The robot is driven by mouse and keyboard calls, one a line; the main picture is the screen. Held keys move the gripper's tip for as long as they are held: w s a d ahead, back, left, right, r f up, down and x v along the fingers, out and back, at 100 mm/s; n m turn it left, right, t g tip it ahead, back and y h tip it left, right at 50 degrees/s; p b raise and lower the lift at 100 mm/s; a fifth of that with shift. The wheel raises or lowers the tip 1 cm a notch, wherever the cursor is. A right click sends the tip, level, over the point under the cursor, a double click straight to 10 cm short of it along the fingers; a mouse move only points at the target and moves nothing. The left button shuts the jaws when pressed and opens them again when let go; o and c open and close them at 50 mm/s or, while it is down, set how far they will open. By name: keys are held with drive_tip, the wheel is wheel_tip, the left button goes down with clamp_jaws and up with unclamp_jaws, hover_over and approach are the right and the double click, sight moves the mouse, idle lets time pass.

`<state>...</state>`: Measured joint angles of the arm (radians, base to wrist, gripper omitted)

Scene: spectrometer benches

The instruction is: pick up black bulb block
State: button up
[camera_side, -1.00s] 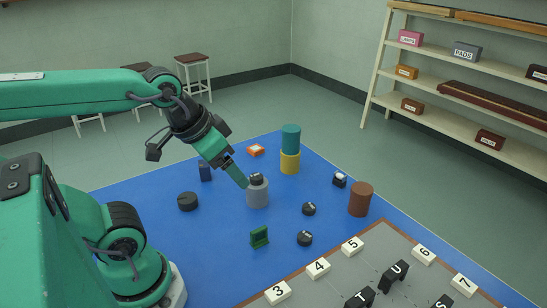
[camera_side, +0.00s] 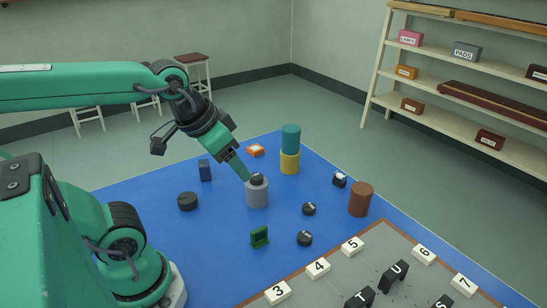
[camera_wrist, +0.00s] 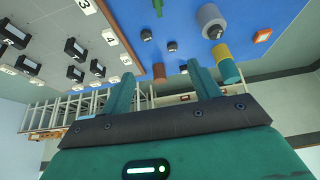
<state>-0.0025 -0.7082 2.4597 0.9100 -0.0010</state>
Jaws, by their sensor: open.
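A small black block with a white top (camera_side: 340,180), which looks like the black bulb block, sits on the blue mat (camera_side: 215,235) between the yellow cylinder and the brown cylinder. In the wrist view a small dark block (camera_wrist: 183,69) shows near the mat's far edge, between the fingers; its top is too small to make out. My gripper (camera_side: 246,178) is open and empty, its tips overlapping the grey cylinder in the side view. It also shows in the wrist view (camera_wrist: 160,70), with two green fingers apart. The block is well to the right of my gripper in the side view.
A grey cylinder (camera_side: 257,196) carries a small black piece (camera_side: 257,179). A teal cylinder (camera_side: 291,138) stands on a yellow one (camera_side: 289,163). A brown cylinder (camera_side: 360,200) stands right of the block. Black discs (camera_side: 309,209) and a green piece (camera_side: 260,237) lie nearer.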

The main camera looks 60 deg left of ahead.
drive_tip(key=w+a+r+g, duration=0.1)
drive_tip(key=w+r, duration=0.3)
drive_tip(key=w, duration=0.8)
drive_tip(key=n+g, duration=0.2)
drive_tip(key=g, duration=0.2)
hover_over(342, 173)
wheel_tip(342, 173, down, 20)
drive_tip(key=shift+s+f, duration=0.1)
drive_tip(key=shift+s, duration=0.05)
drive_tip(key=shift+f, duration=0.45)
drive_tip(key=shift+f, duration=1.25)
drive_tip(key=shift+f, duration=0.1)
